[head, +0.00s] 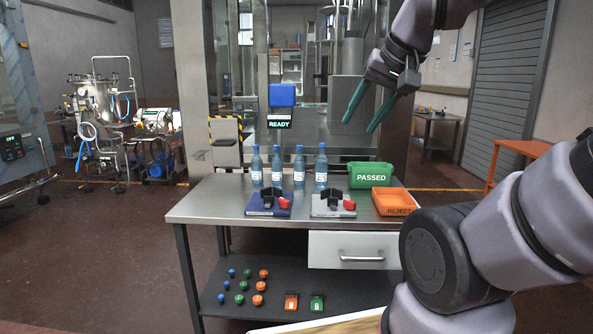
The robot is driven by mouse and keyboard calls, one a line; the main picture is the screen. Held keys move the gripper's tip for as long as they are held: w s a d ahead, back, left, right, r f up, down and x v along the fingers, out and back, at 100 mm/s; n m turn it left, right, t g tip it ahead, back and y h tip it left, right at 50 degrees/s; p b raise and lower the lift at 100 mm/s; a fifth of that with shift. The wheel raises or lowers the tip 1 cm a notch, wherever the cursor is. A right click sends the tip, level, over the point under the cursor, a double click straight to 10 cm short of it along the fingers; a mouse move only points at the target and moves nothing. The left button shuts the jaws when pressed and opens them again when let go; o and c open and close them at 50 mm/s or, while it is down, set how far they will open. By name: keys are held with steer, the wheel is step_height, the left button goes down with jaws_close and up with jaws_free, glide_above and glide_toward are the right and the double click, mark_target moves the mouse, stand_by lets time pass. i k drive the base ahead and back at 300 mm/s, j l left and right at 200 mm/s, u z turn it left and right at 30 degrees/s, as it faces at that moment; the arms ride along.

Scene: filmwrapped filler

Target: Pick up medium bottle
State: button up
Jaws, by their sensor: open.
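My gripper (362,118) is raised in the air to the upper right of the bottles. Its two green fingers are apart, with nothing between them.
A green PASSED bin (371,176) and an orange REJECT tray (394,202) sit at the table's right. Two fixtures, one blue-based (268,205) and one grey-based (333,206), stand before the bottles. Coloured caps lie on the lower shelf (220,298).

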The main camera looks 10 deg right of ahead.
mark_target(299, 163)
steer(key=i+j+z, duration=0.1)
steer(key=i+j, duration=0.2)
steer(key=i+j+z, duration=0.1)
steer(key=i+j, duration=0.2)
steer(key=i+j+z, duration=0.15)
steer(key=j, duration=0.3)
steer(key=i+j+z, duration=0.1)
steer(key=i+j, duration=0.25)
steer(key=i+j+z, duration=0.1)
steer(key=i+j, duration=0.15)
steer(key=j, duration=0.25)
steer(key=i+j, duration=0.35)
